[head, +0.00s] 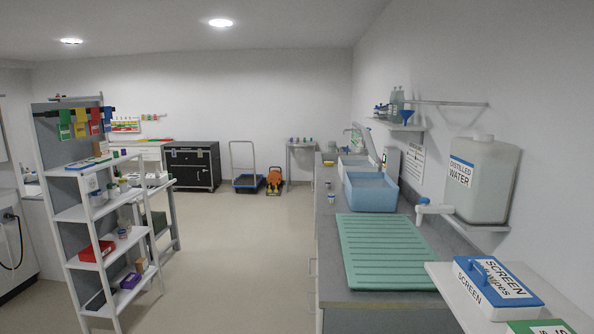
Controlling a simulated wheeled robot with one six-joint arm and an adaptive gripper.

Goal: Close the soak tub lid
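A blue open-topped tub (370,203) stands on the grey counter along the right wall. Its top is uncovered and its inside looks blue-grey. Just behind it is a smaller white basin or tub (345,172). A pale panel (366,140), which looks like a raised lid, leans up above the white basin near the wall. I cannot tell for sure which vessel it belongs to, and no label on either one is readable. My gripper is not in view.
A green ribbed mat (387,250) lies on the counter. A distilled water container (482,178) with a tap (433,209) overhangs it at right. A screen wipes box (497,287) sits closer. A white shelf rack (85,214) stands left; the floor between (235,255) is clear.

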